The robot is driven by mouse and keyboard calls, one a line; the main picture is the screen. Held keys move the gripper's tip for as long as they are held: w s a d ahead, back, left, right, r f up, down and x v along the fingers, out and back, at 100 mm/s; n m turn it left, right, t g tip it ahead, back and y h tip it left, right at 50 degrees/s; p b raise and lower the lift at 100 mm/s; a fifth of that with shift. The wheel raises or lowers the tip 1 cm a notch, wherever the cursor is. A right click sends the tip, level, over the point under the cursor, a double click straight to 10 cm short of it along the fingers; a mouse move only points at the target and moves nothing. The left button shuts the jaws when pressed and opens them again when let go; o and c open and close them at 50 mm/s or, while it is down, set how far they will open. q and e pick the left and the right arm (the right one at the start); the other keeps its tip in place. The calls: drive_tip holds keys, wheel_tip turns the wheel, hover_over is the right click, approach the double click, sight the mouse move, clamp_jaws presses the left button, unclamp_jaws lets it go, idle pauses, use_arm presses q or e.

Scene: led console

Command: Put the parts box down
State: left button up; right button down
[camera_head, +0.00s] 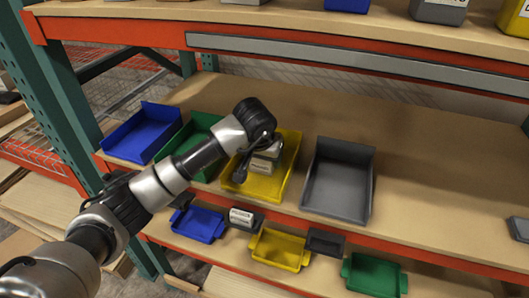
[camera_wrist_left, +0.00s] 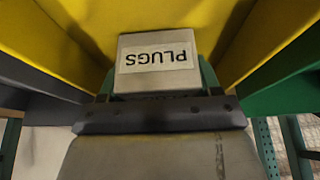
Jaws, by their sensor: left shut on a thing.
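My left gripper (camera_head: 258,146) reaches over the yellow bin (camera_head: 285,180) on the middle shelf in the head view and is shut on a small grey parts box (camera_head: 271,150). A pale box face with a label (camera_head: 262,166) shows just below it, inside the bin's outline. In the left wrist view, a grey box labelled PLUGS (camera_wrist_left: 156,65) is in front of yellow bin walls (camera_wrist_left: 270,30), its lettering upside down. A large grey surface (camera_wrist_left: 160,157) fills the bottom, behind a dark bar. The arm partly hides the boxes, and I cannot tell whether the held box touches anything.
A green bin (camera_head: 198,134) and a blue bin (camera_head: 143,133) stand left of the yellow bin; an empty grey bin (camera_head: 340,180) stands right. Smaller trays, including a green one (camera_head: 374,274), line the lower shelf.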

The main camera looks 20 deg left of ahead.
use_arm(q)
drive_tip(key=shift+f, duration=0.1)
drive_tip(key=shift+f+b, duration=0.15)
drive_tip(key=shift+b, duration=0.15)
drive_tip(key=o, duration=1)
drive_tip(key=shift+c, duration=0.2)
